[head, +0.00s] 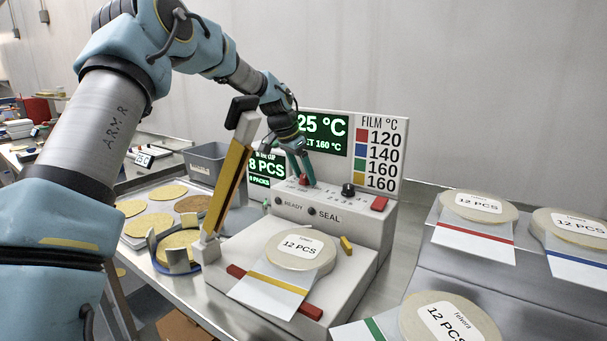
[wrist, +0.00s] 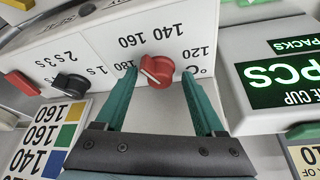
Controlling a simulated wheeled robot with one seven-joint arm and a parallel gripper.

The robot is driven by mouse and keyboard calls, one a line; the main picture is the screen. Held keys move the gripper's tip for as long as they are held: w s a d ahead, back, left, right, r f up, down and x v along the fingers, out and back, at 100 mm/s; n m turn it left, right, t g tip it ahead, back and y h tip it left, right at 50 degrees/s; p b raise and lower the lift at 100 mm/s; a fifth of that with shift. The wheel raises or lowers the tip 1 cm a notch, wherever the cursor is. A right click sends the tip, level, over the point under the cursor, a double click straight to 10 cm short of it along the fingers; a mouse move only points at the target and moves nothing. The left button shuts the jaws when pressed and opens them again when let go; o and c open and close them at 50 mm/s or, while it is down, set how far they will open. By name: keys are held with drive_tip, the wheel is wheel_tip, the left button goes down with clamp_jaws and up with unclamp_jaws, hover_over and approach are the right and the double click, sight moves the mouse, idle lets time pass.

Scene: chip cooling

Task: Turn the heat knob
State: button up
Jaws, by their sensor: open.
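The red heat knob (wrist: 157,70) is in the wrist view, with a white pointer line on its face and 120, 140, 160 and 180 printed around it. It shows small in the head view (head: 304,181) on the sealing machine's panel (head: 335,212). My gripper (wrist: 159,76) is open, its teal fingers on either side of the knob; I cannot tell whether they touch it. In the head view my gripper (head: 301,172) reaches down to the panel. The green display (head: 322,133) reads 25 °C above a partly hidden line ending 160 °C.
A black timer knob (head: 348,190) and a red button (head: 379,203) are right of the heat knob. The raised lever (head: 235,165) stands left of my gripper. A "12 PCS" pack (head: 290,255) lies on the machine's front. The film chart (head: 381,150) stands behind.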

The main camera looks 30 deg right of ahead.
drive_tip(key=shift+r, duration=0.1)
drive_tip(key=b+v, duration=0.3)
drive_tip(key=v, duration=0.7)
drive_tip(key=shift+r, duration=0.25)
drive_tip(key=shift+s+a, duration=0.1)
drive_tip(key=shift+a, duration=0.05)
